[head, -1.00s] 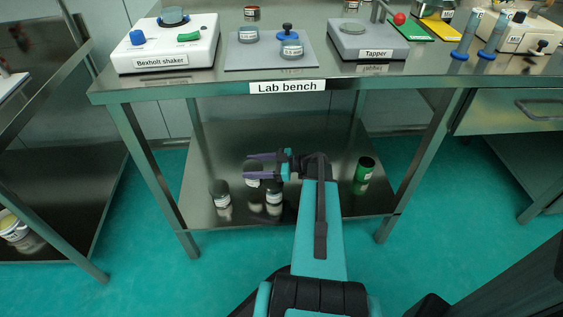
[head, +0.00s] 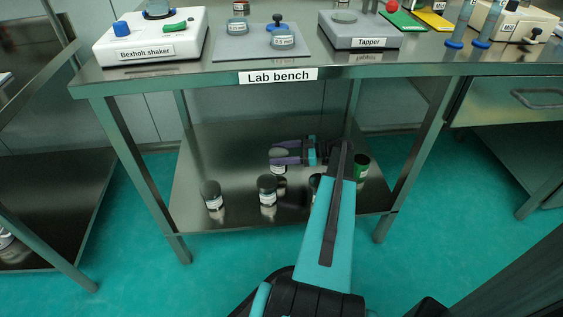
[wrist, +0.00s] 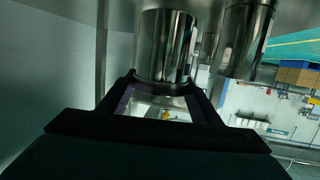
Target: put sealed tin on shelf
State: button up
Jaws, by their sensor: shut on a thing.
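My gripper (head: 274,154) reaches over the lower shelf (head: 235,150) of the lab bench, its purple fingers pointing left. It is shut on a tin (head: 279,169) with a dark top and white label, partly hidden by the fingers. The wrist view shows the tin as a shiny metal cylinder (wrist: 162,45) between the fingertips. I cannot tell whether it touches the shelf. Similar dark-topped tins stand nearer the shelf's front edge: one at left (head: 213,196), one in the middle (head: 267,190), and one mostly hidden behind my arm (head: 314,184).
Another metal cylinder (wrist: 241,40) is right of the held one in the wrist view. The shelf's back left is clear.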

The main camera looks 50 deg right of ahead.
jog(key=shift+s+d, duration=0.15)
jog(key=shift+d, duration=0.55)
jog(key=shift+f+b, duration=1.1)
jog(key=shift+f, duration=0.7)
jog(key=shift+f, duration=0.1)
jog(key=o, duration=1.3)
jog(key=shift+o, duration=0.2)
